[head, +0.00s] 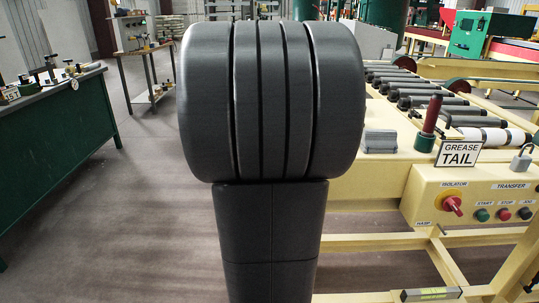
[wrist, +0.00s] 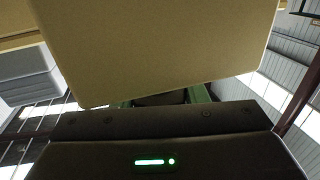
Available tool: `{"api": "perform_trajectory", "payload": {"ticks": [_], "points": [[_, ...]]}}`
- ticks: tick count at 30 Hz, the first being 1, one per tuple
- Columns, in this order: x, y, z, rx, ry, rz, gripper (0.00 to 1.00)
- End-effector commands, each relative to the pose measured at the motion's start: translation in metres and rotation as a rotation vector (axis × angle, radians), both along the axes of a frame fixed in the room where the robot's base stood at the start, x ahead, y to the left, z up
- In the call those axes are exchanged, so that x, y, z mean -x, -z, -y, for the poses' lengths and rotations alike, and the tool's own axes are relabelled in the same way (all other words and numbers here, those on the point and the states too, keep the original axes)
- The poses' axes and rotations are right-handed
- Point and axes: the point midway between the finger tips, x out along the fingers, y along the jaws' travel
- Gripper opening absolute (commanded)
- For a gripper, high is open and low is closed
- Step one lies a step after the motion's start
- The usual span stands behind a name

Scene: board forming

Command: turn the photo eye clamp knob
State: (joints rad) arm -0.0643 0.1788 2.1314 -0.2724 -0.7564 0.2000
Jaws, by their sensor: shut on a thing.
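My gripper (wrist: 166,97) shows in the wrist view as a dark body with a green light and two green fingers. The fingers are shut on a dark piece (wrist: 160,99) that fits the photo eye clamp knob. Only a thin strip of it shows between the fingers, so its shape and turn angle cannot be told. A tan-yellow panel (wrist: 160,45) fills the upper middle and hides the rest. In the head view my own dark arm links cover the centre, and the gripper and knob are hidden.
A green bench (head: 55,140) stands at left. Open floor (head: 150,230) lies between.

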Motion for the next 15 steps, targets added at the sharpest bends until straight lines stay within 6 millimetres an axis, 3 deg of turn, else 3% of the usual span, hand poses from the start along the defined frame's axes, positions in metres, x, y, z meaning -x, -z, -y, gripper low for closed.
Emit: {"api": "perform_trajectory", "payload": {"ticks": [15], "points": [[0.0013, -0.0019, -0.0030, -0.004, -0.275, -0.002, 0.17]]}}
